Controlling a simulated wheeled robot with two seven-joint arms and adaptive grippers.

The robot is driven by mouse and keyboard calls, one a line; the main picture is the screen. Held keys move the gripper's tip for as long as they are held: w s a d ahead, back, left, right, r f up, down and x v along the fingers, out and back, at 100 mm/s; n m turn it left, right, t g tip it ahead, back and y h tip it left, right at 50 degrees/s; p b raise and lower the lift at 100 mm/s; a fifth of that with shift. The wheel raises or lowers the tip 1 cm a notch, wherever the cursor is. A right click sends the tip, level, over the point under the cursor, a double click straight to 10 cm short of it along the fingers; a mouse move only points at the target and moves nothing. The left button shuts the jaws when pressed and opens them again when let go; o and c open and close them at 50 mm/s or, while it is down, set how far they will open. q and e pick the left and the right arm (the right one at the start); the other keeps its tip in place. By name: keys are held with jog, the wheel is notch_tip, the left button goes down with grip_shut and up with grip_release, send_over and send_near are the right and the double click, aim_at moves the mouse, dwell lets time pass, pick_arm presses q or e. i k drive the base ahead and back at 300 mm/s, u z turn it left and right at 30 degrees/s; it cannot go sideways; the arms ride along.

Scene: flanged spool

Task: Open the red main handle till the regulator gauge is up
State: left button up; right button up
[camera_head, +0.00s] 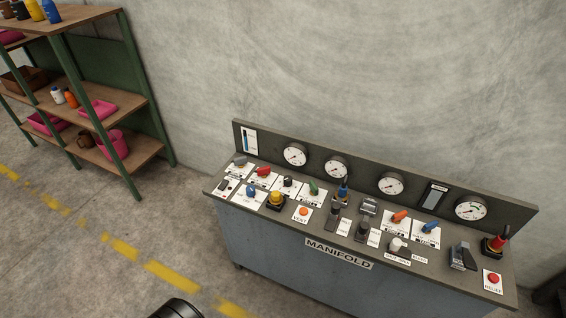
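The manifold console (290,258) stands against the wall with its controls on a sloped top. A red lever handle (264,171) lies on a white card at the upper left of the panel; its label is too small to read. A red-topped stick (501,236) stands at the far right end. I cannot tell by label which is the main handle. Several round white gauges, such as the leftmost gauge (295,155) and the rightmost gauge (471,208), sit on the back panel. Their needles and names are too small to read. Neither gripper is identifiable in view.
Between these are a yellow knob (276,199), a green handle (314,188), an orange handle (400,216), blue handles and a red relief button (493,279). A shelf rack (125,104) stands at left. Floor before the console is clear, with a yellow dashed line.

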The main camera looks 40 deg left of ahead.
aim_at(266, 170)
jog(key=u, duration=0.45)
jog(key=i, duration=0.85)
jog(key=u, duration=0.65)
